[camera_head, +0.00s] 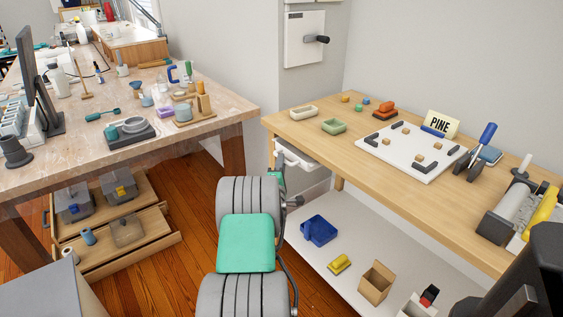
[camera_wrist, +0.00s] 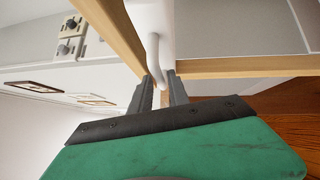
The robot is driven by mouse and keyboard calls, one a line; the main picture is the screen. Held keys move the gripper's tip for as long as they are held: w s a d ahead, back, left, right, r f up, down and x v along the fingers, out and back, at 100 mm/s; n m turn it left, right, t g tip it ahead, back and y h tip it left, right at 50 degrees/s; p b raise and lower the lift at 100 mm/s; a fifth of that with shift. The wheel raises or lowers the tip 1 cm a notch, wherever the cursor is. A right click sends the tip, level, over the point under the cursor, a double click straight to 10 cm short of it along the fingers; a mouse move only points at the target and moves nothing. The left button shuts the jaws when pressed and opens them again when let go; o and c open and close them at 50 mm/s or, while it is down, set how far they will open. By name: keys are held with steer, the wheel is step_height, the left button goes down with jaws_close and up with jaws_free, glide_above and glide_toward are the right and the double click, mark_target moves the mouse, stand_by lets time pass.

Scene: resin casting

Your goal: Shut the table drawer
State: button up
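The white table drawer (camera_head: 297,157) hangs under the left end of the light wooden table (camera_head: 345,165) and sticks out a little past its edge. In the wrist view the white drawer (camera_wrist: 152,16) is at the top, with a curved white handle (camera_wrist: 155,55) reaching down toward my fingertips. My gripper (camera_wrist: 162,85) has its two dark fingers apart, one on each side of the handle's lower end; contact cannot be told. In the head view my arm hides most of my gripper (camera_head: 280,184), which is close to the drawer front.
A workbench (camera_head: 190,140) at the left has pulled-out wooden drawers (camera_head: 130,250) beneath it. A white lower shelf (camera_head: 320,270) under the wooden table holds a blue bin (camera_head: 318,230) and small boxes. A white wall box (camera_head: 303,40) is behind. Wooden floor is free between the tables.

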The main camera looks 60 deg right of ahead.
steer(key=shift+x, duration=1.4)
steer(key=shift+c, duration=0.4)
jaws_close()
